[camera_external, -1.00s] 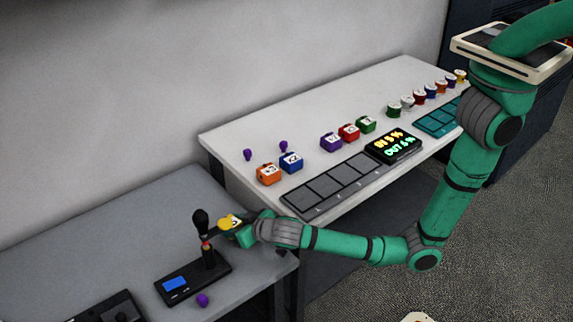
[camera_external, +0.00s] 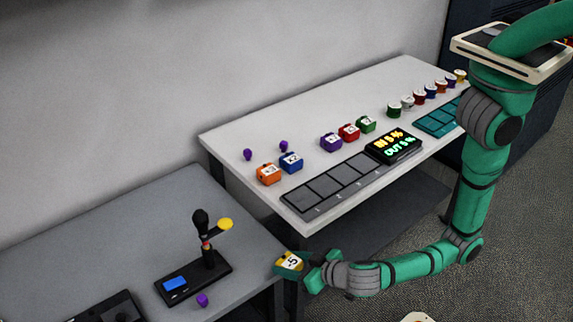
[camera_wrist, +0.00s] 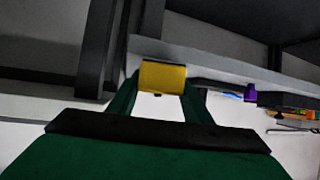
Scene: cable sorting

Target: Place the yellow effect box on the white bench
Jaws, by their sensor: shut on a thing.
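The yellow effect box (camera_external: 289,262) shows a white label with a black mark on it. My gripper (camera_external: 300,264) is shut on it and holds it in the air near the front right corner of the grey table. The wrist view shows the yellow box (camera_wrist: 163,76) between the two fingers of my gripper (camera_wrist: 160,92). The white bench (camera_external: 237,137) stands behind and to the right of the box, apart from it. An orange box (camera_external: 268,174) and a blue box (camera_external: 291,162) stand at its left end.
The grey table (camera_external: 150,225) bears a black device (camera_external: 190,282) with an upright post and a yellow disc (camera_external: 225,224). Purple, red and green boxes (camera_external: 348,132), a row of grey pads (camera_external: 335,185) and a display (camera_external: 393,146) occupy the bench. Bare bench shows along its back.

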